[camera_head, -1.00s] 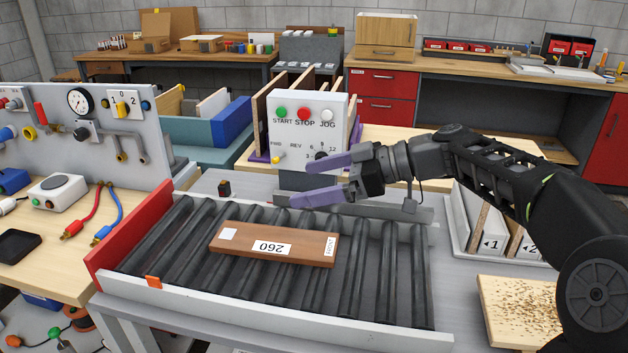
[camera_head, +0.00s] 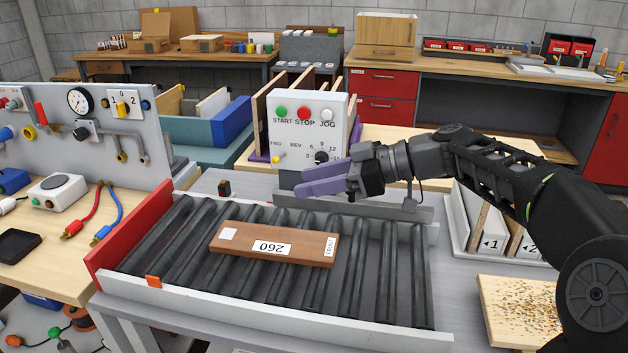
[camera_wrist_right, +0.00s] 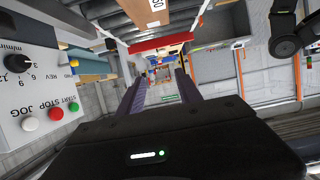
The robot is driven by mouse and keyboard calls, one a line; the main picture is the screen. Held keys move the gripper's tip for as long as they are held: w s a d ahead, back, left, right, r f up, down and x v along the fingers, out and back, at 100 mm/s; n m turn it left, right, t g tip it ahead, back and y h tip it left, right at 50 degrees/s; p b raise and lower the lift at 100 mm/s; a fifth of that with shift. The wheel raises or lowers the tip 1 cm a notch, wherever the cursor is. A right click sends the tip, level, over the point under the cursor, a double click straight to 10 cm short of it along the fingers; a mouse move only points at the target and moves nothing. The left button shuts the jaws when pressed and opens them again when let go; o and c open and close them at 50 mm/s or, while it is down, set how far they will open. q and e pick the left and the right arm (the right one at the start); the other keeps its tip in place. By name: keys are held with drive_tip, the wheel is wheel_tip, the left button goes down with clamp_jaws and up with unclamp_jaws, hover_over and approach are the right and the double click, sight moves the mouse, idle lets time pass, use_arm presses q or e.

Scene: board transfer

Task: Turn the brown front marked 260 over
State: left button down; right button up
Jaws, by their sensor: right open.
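The brown front (camera_head: 290,241) marked 260 lies flat across the dark rollers in the head view. Its 260 label reads upside down, and a FRONT label is at its right end. A corner of the brown front (camera_wrist_right: 142,8) shows at the top of the right wrist view. My right gripper (camera_head: 305,180) is above the far side of the rollers, in front of the control box and behind the brown front, apart from it. Its purple fingers are open and empty; the right wrist view (camera_wrist_right: 158,92) shows a gap between them. My left gripper is out of view.
The roller conveyor (camera_head: 270,312) has a pale front rail and a red left end wall (camera_head: 130,238). The control box (camera_head: 305,128) with START, STOP and JOG buttons stands close behind my right gripper. A rack with numbered slots (camera_head: 462,225) stands at right. The right-hand rollers are bare.

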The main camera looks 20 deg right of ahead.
drive_tip(key=shift+s+d+b, duration=0.35)
drive_tip(key=shift+s+d, duration=0.05)
drive_tip(key=shift+d, duration=0.25)
drive_tip(key=shift+s+d+b, duration=0.3)
drive_tip(key=shift+s+d, duration=0.1)
drive_tip(key=shift+d, duration=0.2)
drive_tip(key=shift+d, duration=0.1)
drive_tip(key=shift+s+d+b, duration=0.3)
drive_tip(key=shift+s+d, duration=0.1)
drive_tip(key=shift+d, duration=0.2)
drive_tip(key=shift+s+d+b, duration=0.25)
drive_tip(key=shift+s+d, duration=0.15)
drive_tip(key=shift+d, duration=0.2)
drive_tip(key=shift+o, duration=0.2)
drive_tip(key=o, duration=0.5)
